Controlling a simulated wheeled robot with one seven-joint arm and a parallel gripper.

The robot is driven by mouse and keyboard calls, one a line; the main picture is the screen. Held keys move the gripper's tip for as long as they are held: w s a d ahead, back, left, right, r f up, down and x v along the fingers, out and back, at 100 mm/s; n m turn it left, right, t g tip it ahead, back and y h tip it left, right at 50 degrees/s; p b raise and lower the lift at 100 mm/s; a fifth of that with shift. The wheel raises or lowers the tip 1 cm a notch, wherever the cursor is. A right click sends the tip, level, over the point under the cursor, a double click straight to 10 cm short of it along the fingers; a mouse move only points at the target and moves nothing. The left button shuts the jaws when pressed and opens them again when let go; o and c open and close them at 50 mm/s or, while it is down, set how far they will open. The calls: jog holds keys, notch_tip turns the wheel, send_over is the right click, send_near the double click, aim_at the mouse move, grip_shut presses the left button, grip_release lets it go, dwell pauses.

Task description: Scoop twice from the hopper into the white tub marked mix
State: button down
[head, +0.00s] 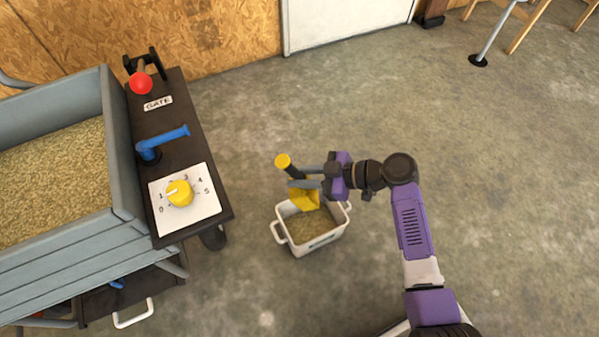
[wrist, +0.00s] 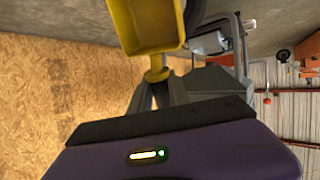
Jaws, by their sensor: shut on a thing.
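The grey hopper (head: 110,150) stands at the left of the head view, filled with tan grain (head: 55,180). The white tub (head: 309,245) stands on the floor in the middle and holds similar grain; its label is too small to read.
A dark panel on the hopper's right carries a red-knobbed lever (head: 141,83) beside a GATE label, a blue handle (head: 165,140) and a yellow dial (head: 180,193) set near 1. The concrete floor around the tub is clear. A wooden wall (head: 190,30) runs behind.

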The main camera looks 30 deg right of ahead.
jog(key=shift+r+n+g+h+p, duration=0.1)
jog(key=shift+r+g+h+p, duration=0.35)
jog(key=shift+p, duration=0.65)
jog(key=shift+n+g+h+p, duration=0.15)
jog(key=shift+h+p, duration=0.45)
jog(key=shift+p, duration=0.45)
jog(key=shift+r+n+g+h+p, duration=0.1)
jog(key=shift+r+g+h+p, duration=0.35)
jog(key=shift+p, duration=0.65)
jog(key=h+p, duration=0.2)
jog(key=p, duration=0.1)
jog(key=shift+r+g+p, duration=0.1)
jog(key=shift+g+p, duration=0.2)
jog(key=shift+g, duration=0.05)
jog(key=shift+r+n+h+p, duration=0.1)
jog(key=shift+n+h+p, duration=0.2)
jog(key=shift+p, duration=0.3)
jog(key=shift+p, duration=0.3)
jog(key=h+p, duration=0.1)
jog(key=g+h+p, duration=0.1)
jog(key=p, duration=0.1)
jog(key=shift+r, duration=0.3)
jog(key=shift+h+p, duration=0.3)
jog(key=shift+p, duration=0.05)
jog(key=shift+f, duration=0.1)
